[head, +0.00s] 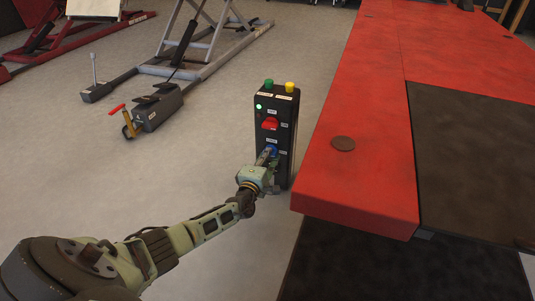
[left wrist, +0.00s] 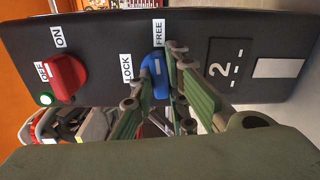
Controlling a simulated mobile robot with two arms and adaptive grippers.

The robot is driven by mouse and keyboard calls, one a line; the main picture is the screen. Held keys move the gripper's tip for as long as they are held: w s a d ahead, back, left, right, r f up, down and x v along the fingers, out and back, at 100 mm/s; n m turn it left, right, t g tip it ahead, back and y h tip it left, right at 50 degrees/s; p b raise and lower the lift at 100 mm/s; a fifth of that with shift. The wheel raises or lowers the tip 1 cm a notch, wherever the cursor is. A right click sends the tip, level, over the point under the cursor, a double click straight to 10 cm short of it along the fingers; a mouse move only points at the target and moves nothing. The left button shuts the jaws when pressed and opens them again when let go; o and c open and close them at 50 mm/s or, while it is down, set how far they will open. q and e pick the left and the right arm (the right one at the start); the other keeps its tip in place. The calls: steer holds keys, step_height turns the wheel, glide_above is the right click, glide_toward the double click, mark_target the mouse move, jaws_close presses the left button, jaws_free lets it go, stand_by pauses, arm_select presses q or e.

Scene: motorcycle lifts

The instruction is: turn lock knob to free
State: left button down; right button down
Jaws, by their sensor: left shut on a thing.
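The blue lock knob (head: 271,150) is on the lower front of a black control box (head: 290,133). In the left wrist view the knob (left wrist: 153,75) sits between the LOCK label (left wrist: 126,69) and the FREE label (left wrist: 158,33); that picture is turned sideways. My left gripper (head: 267,160) reaches the box from the front left. Its fingers (left wrist: 152,78) are closed on the knob, one on each side, and partly cover it. I cannot tell exactly which label the knob points to. My right gripper is not in view.
A red ON/OFF switch (head: 270,123), a green button (head: 268,84) and a yellow button (head: 289,87) are higher on the box. A red lift platform (head: 365,130) stands close on the right. A grey foot pump (head: 155,107) lies left on open floor.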

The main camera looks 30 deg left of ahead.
arm_select(q)
steer(key=shift+m+p, duration=0.3)
steer(key=shift+m, duration=0.3)
steer(key=c, duration=1.7)
jaws_free()
steer(key=shift+s, duration=0.1)
steer(key=v, duration=1.2)
steer(key=shift+a+f, duration=0.1)
